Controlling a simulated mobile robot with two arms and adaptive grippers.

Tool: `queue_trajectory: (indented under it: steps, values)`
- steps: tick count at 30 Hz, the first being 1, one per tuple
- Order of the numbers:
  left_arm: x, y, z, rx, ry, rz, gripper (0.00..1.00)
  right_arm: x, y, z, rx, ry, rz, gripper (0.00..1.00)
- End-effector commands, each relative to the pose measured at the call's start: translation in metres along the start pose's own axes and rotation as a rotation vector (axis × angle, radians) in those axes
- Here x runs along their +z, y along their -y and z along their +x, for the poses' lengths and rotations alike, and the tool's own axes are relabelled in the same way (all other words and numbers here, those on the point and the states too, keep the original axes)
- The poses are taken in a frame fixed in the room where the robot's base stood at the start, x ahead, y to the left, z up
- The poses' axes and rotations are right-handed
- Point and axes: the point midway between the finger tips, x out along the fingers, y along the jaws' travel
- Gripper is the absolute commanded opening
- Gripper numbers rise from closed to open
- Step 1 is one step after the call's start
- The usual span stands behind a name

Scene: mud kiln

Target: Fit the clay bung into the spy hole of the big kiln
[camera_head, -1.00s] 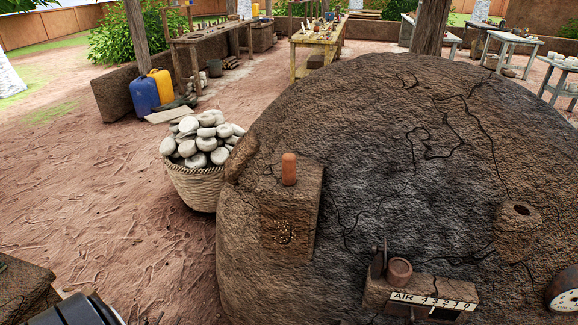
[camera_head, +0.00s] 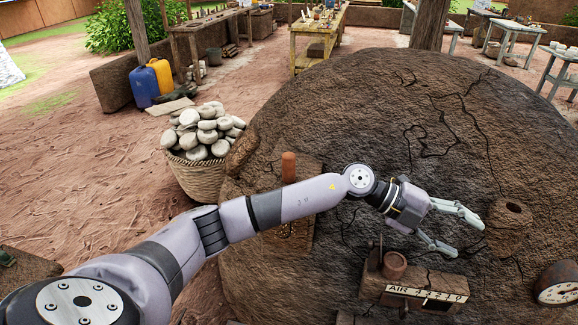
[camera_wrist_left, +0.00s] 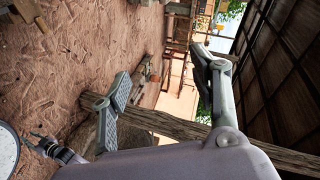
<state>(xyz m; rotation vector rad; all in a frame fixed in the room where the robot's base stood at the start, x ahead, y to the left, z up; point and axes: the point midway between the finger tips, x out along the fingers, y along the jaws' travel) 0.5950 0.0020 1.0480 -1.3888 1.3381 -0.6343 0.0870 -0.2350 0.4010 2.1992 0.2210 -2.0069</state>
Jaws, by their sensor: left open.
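The big mud kiln (camera_head: 400,120) fills the right of the head view. A stub with a dark round hole (camera_head: 513,208), apparently the spy hole, rises on its right side. A reddish clay cylinder (camera_head: 396,262) stands on the AIR block; another clay peg (camera_head: 289,165) stands upright on a ledge. I cannot tell for sure which is the bung. My left gripper (camera_head: 468,238) is open and empty, between the AIR block and the stub in the picture; its open fingers show in the left wrist view (camera_wrist_left: 155,75). What seems my right gripper (camera_wrist_left: 38,142) shows small there, its opening unclear.
A basket (camera_head: 198,178) heaped with pale round lumps stands left of the kiln. A gauge (camera_head: 556,285) sits at lower right. My left arm crosses before the peg's ledge. Tables (camera_head: 320,30) stand behind; the dirt floor at left is mostly clear.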

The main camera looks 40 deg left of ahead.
Motion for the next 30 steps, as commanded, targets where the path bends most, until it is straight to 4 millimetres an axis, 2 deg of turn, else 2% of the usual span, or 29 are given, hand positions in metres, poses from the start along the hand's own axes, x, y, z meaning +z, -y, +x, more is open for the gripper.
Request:
queue_trajectory:
  steps: [5, 8, 10, 12, 15, 18, 21, 23, 26, 30]
  values:
    - [0.042, -0.012, -0.072, 0.463, 0.15, 0.11, 0.56, 0.0, 0.0, -0.005, 0.0, 0.0, 0.0, 0.3]
    - [0.072, -0.011, -0.139, 0.707, 0.318, 0.102, 0.56, -0.001, 0.0, -0.007, 0.0, 0.0, 0.0, 0.3]
    - [0.089, -0.003, -0.195, 0.855, 0.463, 0.068, 0.56, -0.001, 0.0, -0.008, 0.0, 0.0, 0.0, 0.3]
    - [0.1, 0.008, -0.25, 0.975, 0.613, 0.018, 0.56, -0.001, 0.0, -0.009, 0.0, 0.0, 0.0, 0.3]
    - [0.104, 0.025, -0.318, 1.091, 0.805, -0.065, 0.56, -0.001, 0.0, -0.01, 0.0, 0.0, 0.0, 0.3]
    - [0.1, 0.038, -0.365, 1.157, 0.942, -0.136, 0.56, -0.001, 0.0, -0.011, 0.0, 0.0, 0.0, 0.3]
    - [0.097, 0.044, -0.388, 1.186, 1.014, -0.177, 0.56, -0.001, 0.0, -0.011, 0.0, 0.0, 0.0, 0.3]
    - [0.097, 0.043, -0.394, 1.194, 1.03, -0.189, 0.56, -0.001, 0.0, -0.013, 0.0, 0.0, 0.0, 0.3]
    - [0.104, 0.032, -0.396, 1.198, 1.033, -0.194, 0.56, -0.002, 0.0, -0.018, 0.0, 0.0, 0.0, 0.3]
    - [0.12, 0.008, -0.396, 1.199, 1.03, -0.194, 0.56, -0.002, -0.001, -0.029, 0.0, 0.0, 0.0, 0.3]
